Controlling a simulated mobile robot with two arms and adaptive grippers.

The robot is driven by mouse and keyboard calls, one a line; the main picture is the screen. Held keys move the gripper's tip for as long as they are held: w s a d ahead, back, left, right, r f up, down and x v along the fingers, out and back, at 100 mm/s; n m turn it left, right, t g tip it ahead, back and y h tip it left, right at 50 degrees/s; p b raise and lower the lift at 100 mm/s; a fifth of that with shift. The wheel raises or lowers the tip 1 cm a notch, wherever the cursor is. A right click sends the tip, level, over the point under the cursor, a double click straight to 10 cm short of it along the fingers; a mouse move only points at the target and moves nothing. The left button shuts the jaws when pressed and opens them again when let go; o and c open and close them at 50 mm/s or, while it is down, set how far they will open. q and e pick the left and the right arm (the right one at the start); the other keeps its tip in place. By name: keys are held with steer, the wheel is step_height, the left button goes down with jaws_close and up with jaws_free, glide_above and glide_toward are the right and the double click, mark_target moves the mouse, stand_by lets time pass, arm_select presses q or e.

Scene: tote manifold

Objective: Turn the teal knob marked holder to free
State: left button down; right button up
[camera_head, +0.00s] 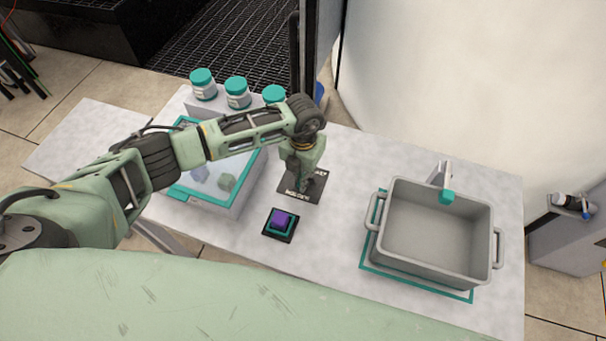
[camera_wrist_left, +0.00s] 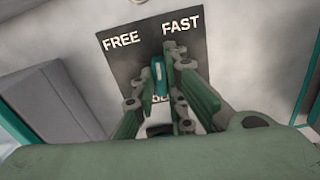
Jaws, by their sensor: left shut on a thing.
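My left gripper (camera_head: 303,184) reaches down from above onto a dark plate (camera_head: 286,190) on the table. In the left wrist view the plate (camera_wrist_left: 120,62) has the white words FREE on the left and FAST on the right, with lettering below partly hidden. My left gripper (camera_wrist_left: 168,82) is shut on the teal knob (camera_wrist_left: 159,72), which shows as a narrow teal piece between the fingers. Its upper end lies between the two words. Its exact angle is hard to tell. In the head view the gripper hides the knob. My right gripper is in no view.
A purple block (camera_head: 281,218) sits on a small dark base in front of the plate. A teal-rimmed case (camera_head: 255,178) stands left, under my left arm. Several teal-lidded jars (camera_head: 237,93) stand behind. A grey tote (camera_head: 432,271) with a teal-tipped spout (camera_head: 446,180) is at right.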

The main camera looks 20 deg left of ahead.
arm_select(q)
steer(key=n, duration=0.4)
steer(key=shift+n, duration=2.2)
steer(key=c, duration=1.8)
jaws_free()
steer(key=shift+r, duration=0.1)
step_height(320, 180, up, 12)
